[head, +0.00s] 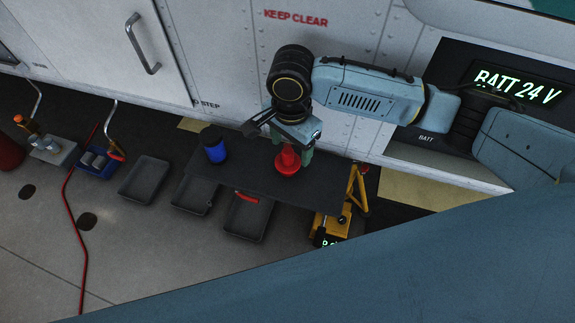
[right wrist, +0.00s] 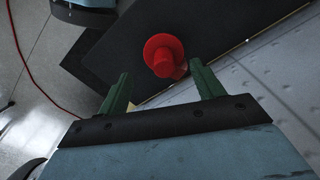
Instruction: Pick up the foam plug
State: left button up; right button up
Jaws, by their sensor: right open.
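The red foam plug (head: 288,160) stands on the dark table (head: 235,178), near its right part, in the head view. It has a wide flange and a narrower knob. My right gripper (head: 294,148) is above and right at the plug, with its upper part hiding some of the table behind. In the right wrist view the plug (right wrist: 163,56) shows ahead of and between the two green fingers of my right gripper (right wrist: 160,85), which are wide apart with nothing between their tips. My left gripper is not in view.
A blue canister (head: 215,150) stands on the table's left end. A yellow stand (head: 357,188) is right of the table. The white aircraft wall (head: 225,60) rises close behind.

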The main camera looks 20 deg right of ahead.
aim_at(288, 160)
jog(key=shift+f, duration=0.35)
jog(key=shift+w+a+f+b, duration=0.15)
jog(key=shift+f+b, duration=0.2)
jog(key=shift+f, duration=0.5)
notch_tip(288, 160, down, 3)
jog(key=shift+a+f+b, duration=0.1)
jog(key=shift+f+b, duration=0.05)
jog(key=shift+b, duration=0.4)
jog(key=shift+f, duration=0.15)
jog(key=shift+c, duration=0.6)
jog(key=c, duration=0.7)
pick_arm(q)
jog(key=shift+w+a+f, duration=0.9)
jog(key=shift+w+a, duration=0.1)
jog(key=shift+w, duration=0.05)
pick_arm(e)
jog(key=shift+o, duration=0.2)
